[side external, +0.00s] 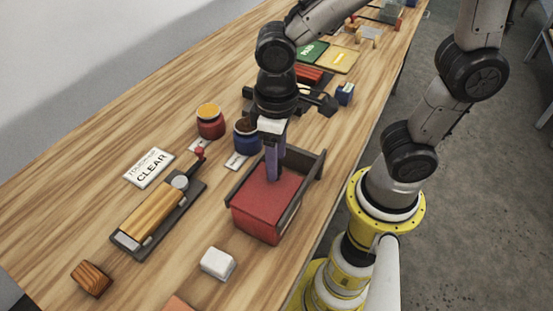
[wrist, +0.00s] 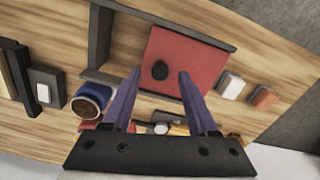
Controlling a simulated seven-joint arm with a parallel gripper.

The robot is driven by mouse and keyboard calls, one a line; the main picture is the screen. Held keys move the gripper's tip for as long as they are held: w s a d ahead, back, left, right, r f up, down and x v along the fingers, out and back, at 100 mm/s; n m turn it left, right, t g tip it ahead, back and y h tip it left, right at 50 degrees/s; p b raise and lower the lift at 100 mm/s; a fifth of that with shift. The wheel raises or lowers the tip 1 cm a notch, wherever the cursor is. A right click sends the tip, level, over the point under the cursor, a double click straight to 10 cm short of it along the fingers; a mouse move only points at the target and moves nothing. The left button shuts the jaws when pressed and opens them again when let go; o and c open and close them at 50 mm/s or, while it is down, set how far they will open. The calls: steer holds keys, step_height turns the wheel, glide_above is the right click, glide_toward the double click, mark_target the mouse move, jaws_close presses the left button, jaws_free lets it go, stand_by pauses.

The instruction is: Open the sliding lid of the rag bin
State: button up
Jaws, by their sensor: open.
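The rag bin is a red box (side external: 258,225) near the table's front edge, with dark side rails (side external: 312,180) that run past it to the back right. Its flat red lid (wrist: 195,55) spans the box between the rails, and I see no opening into the bin. A dark round knob (wrist: 160,70) stands on the lid. My gripper (wrist: 160,74) is open, with its purple fingers apart on either side of the knob in the wrist view. In the side view my gripper (side external: 275,178) points down over the lid; the fingers hide the knob there. I cannot tell whether they touch the lid.
A blue jar (side external: 246,137) and a red jar (side external: 210,122) stand behind the bin. A yellow roller device (side external: 155,215) with a red-tipped lever lies to the left. A white block (side external: 217,263) sits in front. The space between the rails beyond the lid (wrist: 125,40) looks empty.

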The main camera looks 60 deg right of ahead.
steer(key=shift+f, duration=0.6)
jaws_close()
stand_by(1.1)
